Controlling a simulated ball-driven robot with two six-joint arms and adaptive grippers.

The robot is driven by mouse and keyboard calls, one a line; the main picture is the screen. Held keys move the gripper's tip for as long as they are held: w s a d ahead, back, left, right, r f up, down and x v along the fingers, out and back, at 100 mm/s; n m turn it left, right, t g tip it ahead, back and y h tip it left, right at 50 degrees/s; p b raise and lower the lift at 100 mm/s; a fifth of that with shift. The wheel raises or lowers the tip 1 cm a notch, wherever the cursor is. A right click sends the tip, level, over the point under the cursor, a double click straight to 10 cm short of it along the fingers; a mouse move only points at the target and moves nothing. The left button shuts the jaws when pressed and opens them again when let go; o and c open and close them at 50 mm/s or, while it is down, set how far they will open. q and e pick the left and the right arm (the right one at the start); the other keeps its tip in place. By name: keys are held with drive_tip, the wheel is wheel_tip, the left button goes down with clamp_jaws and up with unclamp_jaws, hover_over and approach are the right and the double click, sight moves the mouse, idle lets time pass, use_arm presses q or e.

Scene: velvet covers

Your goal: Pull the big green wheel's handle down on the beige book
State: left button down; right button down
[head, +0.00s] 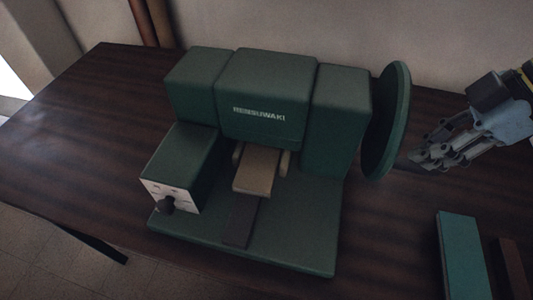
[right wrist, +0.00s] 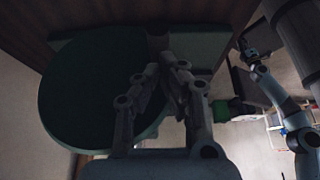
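A dark green press-like machine (head: 275,95) lettered RENSUWAKI stands on the table. Its big green wheel (head: 388,120) is upright on the right side; it also fills the left half of the right wrist view (right wrist: 85,90). The wheel's handle is not clearly visible. A beige block (head: 258,170), perhaps the book, lies in the machine's middle above a dark brown strip. My right gripper (head: 424,160) is just right of the wheel. In the right wrist view its fingers (right wrist: 163,80) overlap the wheel's right edge; whether they hold anything is unclear. My left gripper is absent from the head view.
A dial box (head: 172,195) with a dark knob is at the machine's front left. A teal book (head: 462,255) and a dark brown one (head: 511,270) lie at the front right. The dark wooden table (head: 75,125) is bare at the left. A wall stands behind.

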drive_tip(key=shift+f, duration=0.1)
drive_tip(key=shift+w+f, duration=0.1)
drive_tip(key=shift+f, duration=0.45)
drive_tip(key=shift+b, duration=0.3)
drive_tip(key=shift+w+d+f, duration=0.1)
drive_tip(key=shift+f, duration=0.5)
drive_tip(key=shift+w+f+b, duration=0.2)
drive_tip(key=shift+f+b, duration=0.25)
drive_tip(key=shift+f, duration=0.15)
drive_tip(key=shift+w+d+f, duration=0.1)
drive_tip(key=shift+f, duration=0.05)
idle(0.4)
